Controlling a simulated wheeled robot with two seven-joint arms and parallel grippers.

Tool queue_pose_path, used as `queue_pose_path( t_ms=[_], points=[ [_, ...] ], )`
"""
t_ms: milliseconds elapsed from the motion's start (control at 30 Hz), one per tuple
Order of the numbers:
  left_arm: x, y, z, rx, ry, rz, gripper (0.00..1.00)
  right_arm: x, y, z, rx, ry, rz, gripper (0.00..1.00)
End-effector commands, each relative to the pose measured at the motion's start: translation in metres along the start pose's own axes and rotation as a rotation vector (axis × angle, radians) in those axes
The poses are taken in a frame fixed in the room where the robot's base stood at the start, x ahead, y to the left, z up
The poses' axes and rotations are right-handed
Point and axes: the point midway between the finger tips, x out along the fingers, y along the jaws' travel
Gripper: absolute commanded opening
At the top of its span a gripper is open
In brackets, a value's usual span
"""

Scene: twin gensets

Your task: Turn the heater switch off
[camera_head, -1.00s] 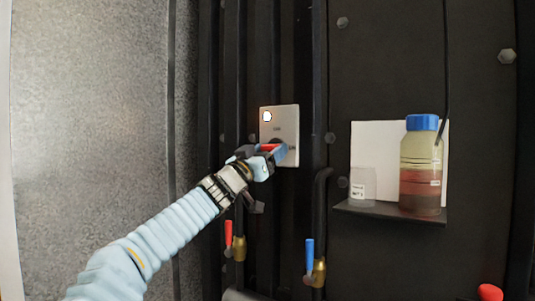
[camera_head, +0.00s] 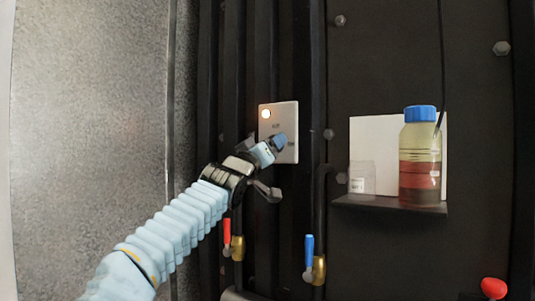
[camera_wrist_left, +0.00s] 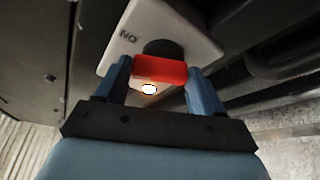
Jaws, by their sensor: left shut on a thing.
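In the left wrist view the red handle (camera_wrist_left: 160,69) lies crosswise between the two blue fingers, on a dark round hub. The gripper is shut on it. My right gripper is not in view.
Below are a red-handled valve (camera_head: 228,232) and a blue-handled valve (camera_head: 309,250) on vertical pipes. To the right, a shelf (camera_head: 385,206) holds a blue-capped bottle (camera_head: 420,165) and a small clear container (camera_head: 361,180). A red knob (camera_head: 493,287) shows at lower right.

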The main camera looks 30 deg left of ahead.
Motion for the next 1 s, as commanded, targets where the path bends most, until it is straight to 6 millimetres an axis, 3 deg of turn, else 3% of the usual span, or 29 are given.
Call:
queue_pose_path(
  t_ms=[433,1000],
  points=[
    [0.0,0.004,0.002,-0.286,0.002,-0.115,0.38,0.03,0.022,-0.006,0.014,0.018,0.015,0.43],
    [0.003,0.008,-0.007,-0.773,0.001,-0.32,0.38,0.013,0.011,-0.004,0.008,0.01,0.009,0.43]
  ],
)
